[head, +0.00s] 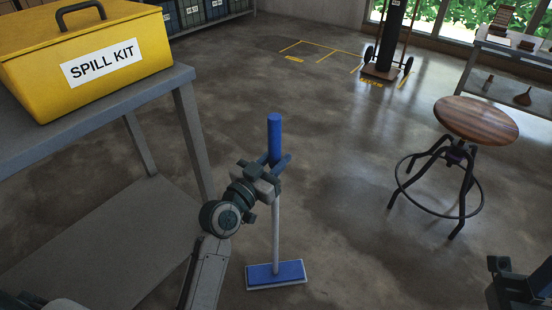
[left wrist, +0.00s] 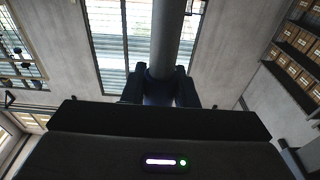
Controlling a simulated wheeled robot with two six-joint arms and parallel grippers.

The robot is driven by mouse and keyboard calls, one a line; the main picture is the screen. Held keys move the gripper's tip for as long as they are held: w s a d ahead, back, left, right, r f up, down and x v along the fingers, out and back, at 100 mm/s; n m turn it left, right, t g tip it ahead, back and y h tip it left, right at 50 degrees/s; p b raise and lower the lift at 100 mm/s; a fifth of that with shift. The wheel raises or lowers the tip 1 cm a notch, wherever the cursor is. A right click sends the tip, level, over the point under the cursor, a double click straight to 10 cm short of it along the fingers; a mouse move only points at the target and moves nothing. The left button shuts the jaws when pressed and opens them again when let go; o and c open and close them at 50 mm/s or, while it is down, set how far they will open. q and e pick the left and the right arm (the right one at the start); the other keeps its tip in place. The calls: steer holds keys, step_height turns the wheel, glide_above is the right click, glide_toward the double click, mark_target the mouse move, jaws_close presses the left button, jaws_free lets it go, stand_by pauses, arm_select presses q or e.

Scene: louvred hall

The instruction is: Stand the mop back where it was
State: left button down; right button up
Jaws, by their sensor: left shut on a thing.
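The mop (head: 276,235) has a blue grip at the top, a pale pole and a flat blue head with a white edge. It stands nearly upright in the middle of the head view. Its head is at floor level, but I cannot tell whether it touches. In the left wrist view the mop's handle (left wrist: 168,35) rises from between the fingers of my left gripper (left wrist: 158,85). My right gripper (head: 518,280) shows partly at the lower right corner, apart from the mop; its jaw state is unclear.
A grey table (head: 110,110) with a yellow spill kit box (head: 90,60) stands at left. A wooden-topped stool (head: 476,120) is at right. Yellow floor markings (head: 318,50) and a hand truck (head: 388,45) with a dark load are at the back. The middle floor is clear.

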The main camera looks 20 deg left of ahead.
arm_select(q)
steer(key=c, duration=1.1)
jaws_free()
steer(key=shift+c, duration=0.2)
steer(key=shift+o, duration=0.3)
steer(key=shift+f, duration=0.1)
steer(key=v, duration=1.1)
